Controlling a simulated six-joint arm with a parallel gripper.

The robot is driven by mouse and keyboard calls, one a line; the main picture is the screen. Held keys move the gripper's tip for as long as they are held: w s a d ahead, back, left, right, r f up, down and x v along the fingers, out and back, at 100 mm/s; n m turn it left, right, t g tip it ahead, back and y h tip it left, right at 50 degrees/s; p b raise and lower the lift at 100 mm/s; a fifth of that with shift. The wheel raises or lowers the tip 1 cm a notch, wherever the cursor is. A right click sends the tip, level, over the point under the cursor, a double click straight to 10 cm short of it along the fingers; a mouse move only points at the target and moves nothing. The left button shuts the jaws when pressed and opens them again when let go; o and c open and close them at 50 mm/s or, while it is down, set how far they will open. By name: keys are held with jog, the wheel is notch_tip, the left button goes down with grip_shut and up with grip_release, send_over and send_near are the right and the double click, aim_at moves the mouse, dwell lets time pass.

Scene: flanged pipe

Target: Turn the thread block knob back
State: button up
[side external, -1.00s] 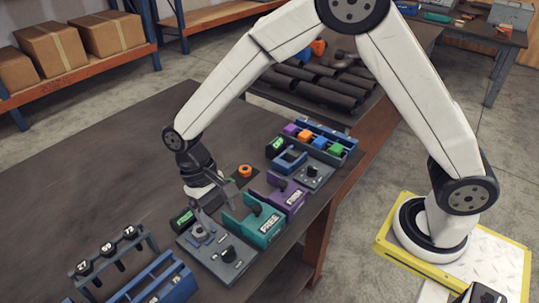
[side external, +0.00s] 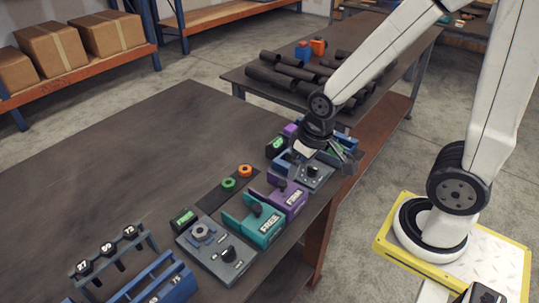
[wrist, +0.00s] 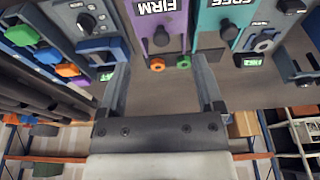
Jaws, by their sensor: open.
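Two grey blocks carry dark knobs, and I cannot tell by any label which is the thread block. One grey block (side external: 312,173) is at the right table edge, with a black knob (side external: 313,169). It also shows at upper left in the wrist view, with its knob (wrist: 86,22). The other grey block (side external: 222,262) is at the front, with a hex-shaped ring and a black knob (side external: 229,254). My gripper (side external: 345,165) is open and empty, above and beside the right-hand block. In the wrist view my two fingers (wrist: 163,92) are wide apart with nothing between them.
A teal FREE fixture (side external: 255,225) and a purple FIRM fixture (side external: 287,200) stand between the blocks. Green (side external: 229,184) and orange (side external: 245,171) rings lie on a dark strip. A tray of coloured parts (side external: 340,150) is behind my gripper.

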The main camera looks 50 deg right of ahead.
jog(key=shift+g, duration=0.7)
jog(key=w+a, duration=0.1)
jog(key=a, duration=0.2)
jog(key=w+a+f, duration=0.1)
jog(key=a, duration=0.2)
jog(key=w+a, duration=0.2)
jog(key=a, duration=0.1)
jog(key=shift+a+f, duration=0.25)
jog(key=shift+a, duration=0.15)
jog(key=g, duration=0.1)
send_over(227, 250)
notch_tip(227, 250, down, 2)
jog(key=shift+f, duration=0.2)
jog(key=shift+f, duration=0.15)
jog(key=shift+f, duration=3.75)
grip_shut()
